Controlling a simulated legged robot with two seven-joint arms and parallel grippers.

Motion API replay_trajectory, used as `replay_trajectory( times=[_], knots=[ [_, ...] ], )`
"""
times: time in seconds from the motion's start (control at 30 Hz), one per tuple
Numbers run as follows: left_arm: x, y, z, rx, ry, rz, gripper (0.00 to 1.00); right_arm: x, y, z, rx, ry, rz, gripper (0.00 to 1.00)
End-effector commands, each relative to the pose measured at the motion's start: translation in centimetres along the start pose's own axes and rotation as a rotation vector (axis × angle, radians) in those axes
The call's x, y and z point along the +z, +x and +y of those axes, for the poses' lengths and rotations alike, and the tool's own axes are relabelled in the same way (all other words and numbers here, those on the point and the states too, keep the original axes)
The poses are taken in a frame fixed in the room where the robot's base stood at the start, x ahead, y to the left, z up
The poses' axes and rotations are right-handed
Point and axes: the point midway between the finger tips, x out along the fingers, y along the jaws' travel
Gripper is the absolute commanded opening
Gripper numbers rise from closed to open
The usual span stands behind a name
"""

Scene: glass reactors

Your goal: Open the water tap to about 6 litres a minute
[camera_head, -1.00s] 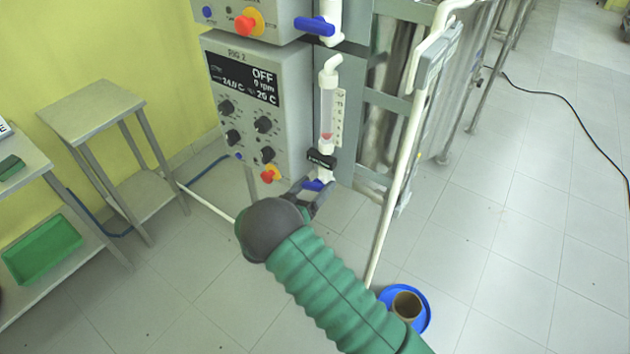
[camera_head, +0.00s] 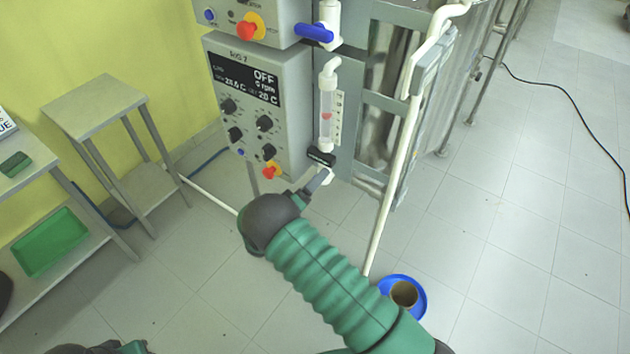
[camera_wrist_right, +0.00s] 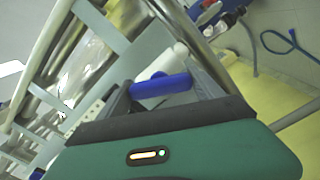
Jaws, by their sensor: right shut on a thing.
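The water tap's blue handle (camera_wrist_right: 160,86) is between the two fingers of my right gripper (camera_wrist_right: 165,90) in the wrist view. The gripper is shut on it. In the head view my right gripper (camera_head: 315,186) is at the white tap body below the clear flowmeter tube (camera_head: 326,115), and it hides the handle. A red float (camera_head: 326,116) stands about mid-height in the tube, beside a white scale (camera_head: 338,118) whose numbers are too small to read.
The grey control box (camera_head: 256,100) with dark display, knobs and red button (camera_head: 270,171) stands just left of the tap. Another valve with a blue lever (camera_head: 314,32) is above. A white pipe (camera_head: 390,190) runs down on the right towards a blue dish (camera_head: 421,300) on the floor.

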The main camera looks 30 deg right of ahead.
Motion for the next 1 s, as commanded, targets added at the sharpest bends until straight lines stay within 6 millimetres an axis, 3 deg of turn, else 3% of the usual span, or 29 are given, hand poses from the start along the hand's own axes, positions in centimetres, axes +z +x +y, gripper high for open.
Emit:
replay_trajectory(
  times=[0.47, 0.5, 0.53, 1.0],
  knots=[
    [-0.01, -0.03, 0.0, 0.0, 0.0, 0.0, 0.36, -0.19, -0.28, -0.38, -0.011, -0.015, 0.006, 0.36],
    [-0.01, -0.03, 0.0, 0.0, 0.0, 0.0, 0.36, -0.19, -0.28, -0.39, -0.011, -0.014, 0.006, 0.79],
    [-0.01, -0.03, 0.0, 0.0, 0.0, 0.0, 0.36, -0.19, -0.28, -0.38, -0.011, -0.014, 0.006, 0.83],
    [-0.01, -0.04, 0.0, 0.0, 0.0, 0.0, 0.36, -0.05, -0.37, -0.07, -0.004, -0.013, 0.002, 0.85]
  ],
)
